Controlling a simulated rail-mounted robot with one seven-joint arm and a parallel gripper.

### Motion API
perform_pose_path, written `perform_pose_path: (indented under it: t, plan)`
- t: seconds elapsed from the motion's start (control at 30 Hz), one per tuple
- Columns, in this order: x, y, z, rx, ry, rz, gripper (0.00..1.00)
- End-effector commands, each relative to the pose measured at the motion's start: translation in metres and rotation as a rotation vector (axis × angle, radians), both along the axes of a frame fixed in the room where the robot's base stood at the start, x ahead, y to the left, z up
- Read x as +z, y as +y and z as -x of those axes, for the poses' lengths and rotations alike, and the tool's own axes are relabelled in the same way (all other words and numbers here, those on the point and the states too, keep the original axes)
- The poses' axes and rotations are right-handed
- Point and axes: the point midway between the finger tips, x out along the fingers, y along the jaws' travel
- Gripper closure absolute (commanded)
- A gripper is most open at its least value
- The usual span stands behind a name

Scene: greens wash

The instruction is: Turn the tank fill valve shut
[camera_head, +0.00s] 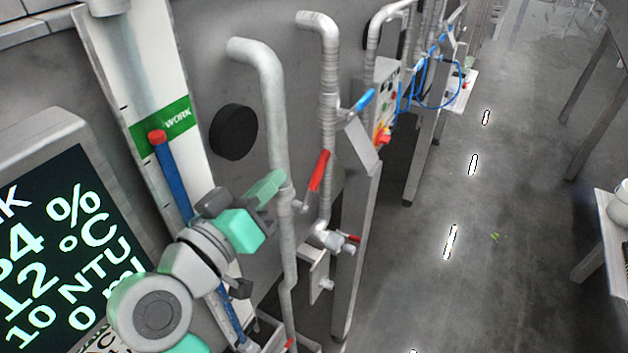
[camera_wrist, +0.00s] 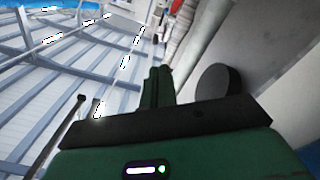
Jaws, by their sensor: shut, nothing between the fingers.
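My gripper (camera_head: 277,181) is green, with its fingers together and empty beside a vertical grey pipe (camera_head: 279,130); I cannot tell whether they touch it. A red lever handle (camera_head: 319,171) stands steeply tilted near the second pipe, right of my gripper and apart from it. A blue lever (camera_head: 366,100) sits higher and further right. Nothing readable marks which one is the tank fill valve. In the wrist view my closed fingers (camera_wrist: 158,85) point up the picture, and a small red part (camera_wrist: 176,6) shows at the top beside a pale pipe.
A round black disc (camera_head: 233,132) is on the tank wall behind the pipes. A display screen (camera_head: 65,245) stands at the left, near my arm. A blue tube with a red cap (camera_head: 157,137) hangs on a white board.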

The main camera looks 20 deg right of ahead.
Motion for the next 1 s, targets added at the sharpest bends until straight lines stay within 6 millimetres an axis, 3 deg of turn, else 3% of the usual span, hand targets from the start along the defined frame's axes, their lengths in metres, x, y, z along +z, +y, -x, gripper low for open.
perform_pose_path:
  t: [0.03, 0.2, 0.53, 0.67, 1.0]
  plan:
    - [-0.014, 0.005, 0.002, 0.009, -0.091, -0.069, 1.0]
    - [-0.035, 0.016, 0.007, 0.022, -0.352, -0.278, 1.0]
    - [-0.04, 0.017, 0.007, 0.023, -0.453, -0.364, 1.0]
    - [-0.038, 0.004, -0.003, 0.021, -0.452, -0.362, 1.0]
    - [-0.035, -0.055, -0.049, 0.021, -0.45, -0.361, 1.0]
